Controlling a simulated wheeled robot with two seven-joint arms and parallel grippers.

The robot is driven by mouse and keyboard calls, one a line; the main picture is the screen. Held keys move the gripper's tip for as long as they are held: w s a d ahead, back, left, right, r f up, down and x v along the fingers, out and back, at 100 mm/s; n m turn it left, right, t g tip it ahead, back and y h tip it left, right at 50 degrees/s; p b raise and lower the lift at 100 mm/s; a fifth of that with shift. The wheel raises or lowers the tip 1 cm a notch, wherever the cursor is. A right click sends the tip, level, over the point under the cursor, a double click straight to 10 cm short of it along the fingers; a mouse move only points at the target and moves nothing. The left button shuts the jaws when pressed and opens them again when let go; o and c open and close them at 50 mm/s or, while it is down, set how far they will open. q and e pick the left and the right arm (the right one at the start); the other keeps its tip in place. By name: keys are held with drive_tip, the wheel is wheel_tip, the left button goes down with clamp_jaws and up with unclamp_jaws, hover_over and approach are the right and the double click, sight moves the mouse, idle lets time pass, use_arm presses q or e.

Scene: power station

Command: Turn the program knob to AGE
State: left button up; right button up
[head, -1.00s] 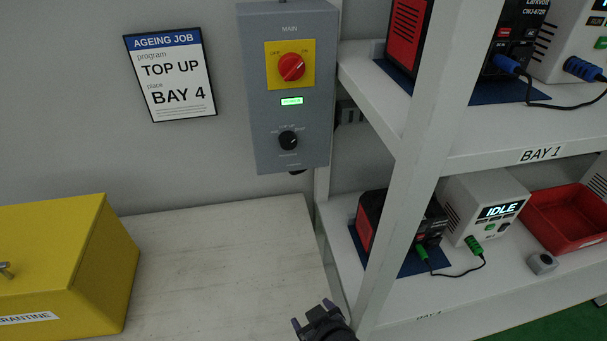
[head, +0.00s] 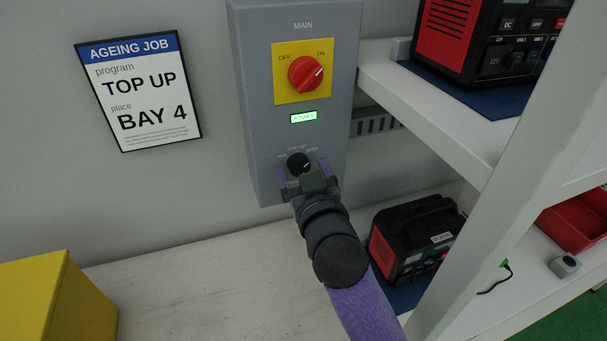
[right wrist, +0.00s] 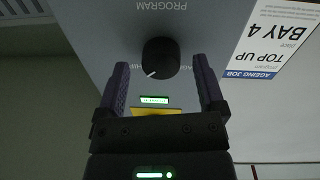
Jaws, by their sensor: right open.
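The black program knob (head: 299,163) is low on the grey control box (head: 262,120). It also shows in the right wrist view (right wrist: 160,57), where the picture is upside down and its white pointer mark aims lower left. In the head view that is toward upper right. The small labels around it are partly hidden and hard to read. My right gripper (head: 304,174) is open, with one purple finger on each side of the knob; in the wrist view its fingers (right wrist: 161,75) stand apart from the knob. My left gripper is not in view.
Above the knob are a green display (head: 303,118) and the red main switch (head: 306,74), turned toward ON. A wall sign (head: 140,90) reads TOP UP, BAY 4. A shelf post (head: 490,190) and a red-black unit (head: 415,240) stand right. A yellow box (head: 60,300) is lower left.

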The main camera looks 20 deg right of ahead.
drive_tip(key=shift+c, duration=0.2)
clamp_jaws()
